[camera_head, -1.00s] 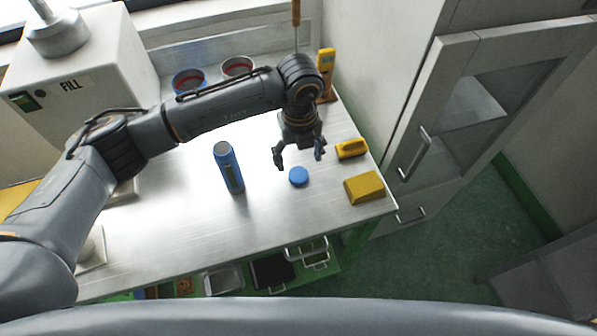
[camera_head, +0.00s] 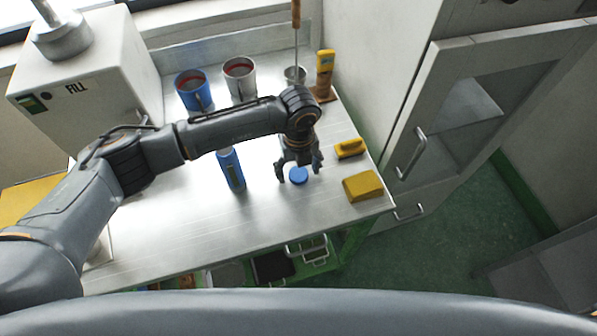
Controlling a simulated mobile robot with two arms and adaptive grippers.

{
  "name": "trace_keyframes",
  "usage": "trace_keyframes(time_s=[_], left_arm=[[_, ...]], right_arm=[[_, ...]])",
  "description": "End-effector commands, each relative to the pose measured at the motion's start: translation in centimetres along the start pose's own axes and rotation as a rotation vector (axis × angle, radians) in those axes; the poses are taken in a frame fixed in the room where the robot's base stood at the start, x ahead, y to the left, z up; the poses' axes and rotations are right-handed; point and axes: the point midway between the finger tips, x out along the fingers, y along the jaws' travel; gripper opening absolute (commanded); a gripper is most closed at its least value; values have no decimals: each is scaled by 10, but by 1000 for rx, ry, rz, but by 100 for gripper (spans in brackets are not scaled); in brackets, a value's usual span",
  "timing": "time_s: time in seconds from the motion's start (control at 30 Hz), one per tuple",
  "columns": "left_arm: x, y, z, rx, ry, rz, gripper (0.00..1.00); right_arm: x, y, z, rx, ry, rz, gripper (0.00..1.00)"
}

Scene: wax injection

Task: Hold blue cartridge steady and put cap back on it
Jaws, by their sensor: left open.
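The blue cartridge (camera_head: 231,170) stands upright on the metal table (camera_head: 190,235). I cannot tell whether the fingers touch the cap. My right gripper is not in view.
A yellow brush-like object (camera_head: 349,148) and a yellow block (camera_head: 363,186) lie right of the cap. A blue mug (camera_head: 195,92), a grey mug (camera_head: 240,80) and a yellow device (camera_head: 325,70) stand at the back. The table's front left is clear.

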Motion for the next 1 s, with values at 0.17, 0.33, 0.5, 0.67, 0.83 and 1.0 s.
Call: trace_keyframes(time_s=[0.17,0.33,0.5,0.67,0.83,1.0], left_arm=[[0,0,0,0,0,0,55],[0,0,0,0,0,0,27],[0,0,0,0,0,0,27],[-1,0,0,0,0,0,27],[-9,0,0,1,-1,-2,27],[-37,-2,-7,6,-2,-4,27]], right_arm=[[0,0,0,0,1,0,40],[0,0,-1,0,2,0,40],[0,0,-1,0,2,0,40],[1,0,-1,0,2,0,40],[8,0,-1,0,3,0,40],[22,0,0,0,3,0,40]])
